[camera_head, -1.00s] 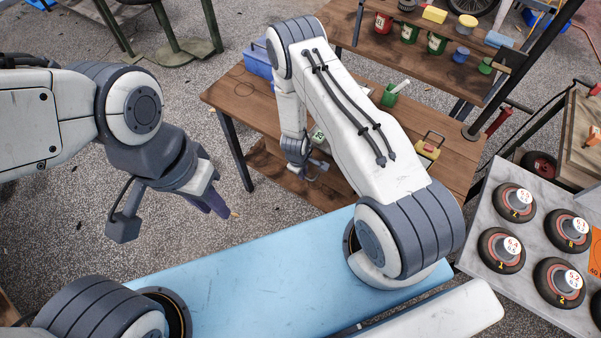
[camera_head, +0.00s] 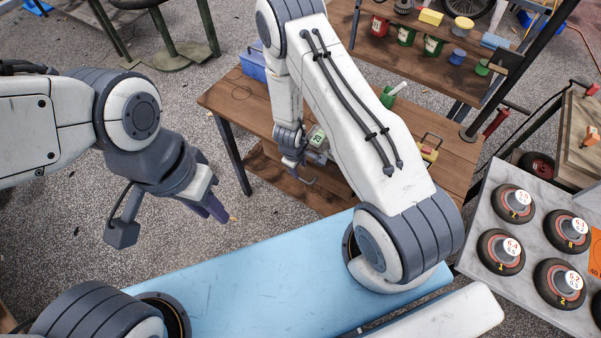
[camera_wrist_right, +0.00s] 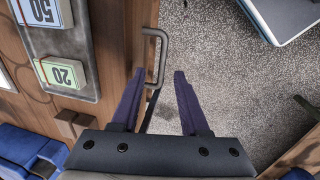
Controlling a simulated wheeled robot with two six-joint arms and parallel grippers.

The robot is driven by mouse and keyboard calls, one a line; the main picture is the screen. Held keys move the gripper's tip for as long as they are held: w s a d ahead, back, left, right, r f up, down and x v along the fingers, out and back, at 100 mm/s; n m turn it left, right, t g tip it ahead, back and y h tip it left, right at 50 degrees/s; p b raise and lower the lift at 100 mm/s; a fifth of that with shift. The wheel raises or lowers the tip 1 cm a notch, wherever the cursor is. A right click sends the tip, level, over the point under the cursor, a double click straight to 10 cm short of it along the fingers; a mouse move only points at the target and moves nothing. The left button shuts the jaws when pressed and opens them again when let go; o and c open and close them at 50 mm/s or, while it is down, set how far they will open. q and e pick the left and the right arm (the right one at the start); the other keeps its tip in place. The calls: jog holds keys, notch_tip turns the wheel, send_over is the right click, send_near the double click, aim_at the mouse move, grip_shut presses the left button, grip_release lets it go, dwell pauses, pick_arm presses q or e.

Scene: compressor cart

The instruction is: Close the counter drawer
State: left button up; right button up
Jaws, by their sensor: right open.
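The counter (camera_head: 245,92) is the brown wooden bench in the middle of the head view. In the right wrist view a wooden drawer front (camera_wrist_right: 139,45) carries a grey metal bar handle (camera_wrist_right: 163,55). My right gripper (camera_wrist_right: 158,76) is open, its two purple fingers apart, with the handle's near end around the gap between the tips. I cannot tell whether they touch it. How far the drawer stands out is unclear; my right arm hides much of it in the head view. My left gripper (camera_head: 216,208) hangs over the floor, away from the counter; its opening is unclear.
A grey tray with blocks marked 50 (camera_wrist_right: 41,12) and 20 (camera_wrist_right: 63,73) lies left of the handle. A blue box (camera_head: 252,65) stands on the counter. Wheels (camera_head: 500,250) lie on a pale top at right. Open floor lies left of the counter.

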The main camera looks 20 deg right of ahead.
jog(key=r, duration=0.4)
jog(key=shift+s+a+p, duration=0.25)
jog(key=shift+a+p, duration=0.05)
jog(key=shift+p, duration=0.1)
jog(key=shift+a+r, duration=0.1)
jog(key=a+r+y+b, duration=0.3)
jog(key=a+r, duration=0.6)
jog(key=a, duration=0.2)
jog(key=s+a+r+y+b, duration=0.1)
jog(key=s+a+r+b, duration=0.2)
jog(key=s+a+r, duration=0.45)
jog(key=s+d+r+b, duration=0.1)
jog(key=s+d+r, duration=0.2)
jog(key=s, duration=0.4)
jog(key=s+d+r+g+h+b, duration=0.1)
jog(key=s+d+r+b, duration=0.1)
jog(key=s, duration=0.5)
notch_tip(320, 180, up, 2)
jog(key=shift+s+d+r, duration=0.1)
jog(key=shift+s+d, duration=0.25)
jog(key=shift+d, duration=0.2)
